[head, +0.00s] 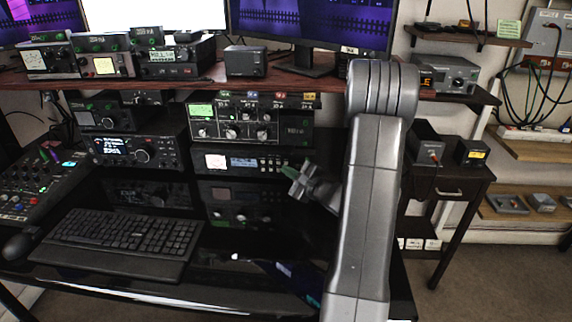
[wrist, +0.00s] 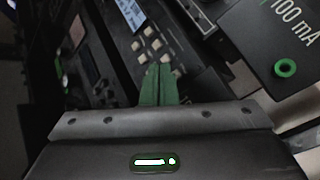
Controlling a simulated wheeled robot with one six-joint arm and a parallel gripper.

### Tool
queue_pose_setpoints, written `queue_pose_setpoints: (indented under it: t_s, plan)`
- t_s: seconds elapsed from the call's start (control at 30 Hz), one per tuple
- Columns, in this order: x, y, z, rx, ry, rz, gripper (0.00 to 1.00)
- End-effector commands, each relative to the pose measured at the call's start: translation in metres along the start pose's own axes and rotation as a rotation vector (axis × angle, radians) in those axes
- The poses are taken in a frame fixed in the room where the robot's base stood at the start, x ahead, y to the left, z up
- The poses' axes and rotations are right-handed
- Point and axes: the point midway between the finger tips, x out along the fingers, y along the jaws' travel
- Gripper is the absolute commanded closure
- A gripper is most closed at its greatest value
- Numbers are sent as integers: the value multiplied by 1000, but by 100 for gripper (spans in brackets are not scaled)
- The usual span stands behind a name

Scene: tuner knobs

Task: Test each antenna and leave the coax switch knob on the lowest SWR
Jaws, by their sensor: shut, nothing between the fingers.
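My gripper (head: 290,173) is in front of the radio stack at the centre of the desk in the head view. Its green fingers (wrist: 160,85) are together and empty in the wrist view, pointing at light push buttons (wrist: 152,44) beside a lit display (wrist: 130,14). A unit with a white meter face and a row of buttons (head: 243,162) sits just left of my gripper. Above it is a black panel with several knobs and a green screen (head: 232,122). I cannot tell which knob is the coax switch, and the SWR readings are too small to read.
A black box marked 100 mA (wrist: 280,35) is close on the right in the wrist view. A keyboard (head: 125,237), a mixer (head: 40,178) and a radio (head: 137,150) are at the left. A grey unit with a knob (head: 447,76) stands on the right shelf.

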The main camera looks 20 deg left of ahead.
Motion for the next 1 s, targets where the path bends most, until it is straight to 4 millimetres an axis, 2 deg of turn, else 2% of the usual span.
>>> queue_pose_setpoints:
  t_s: [1.0]
  plan:
    - [8, -6, -6, 0, 0, 0, 100]
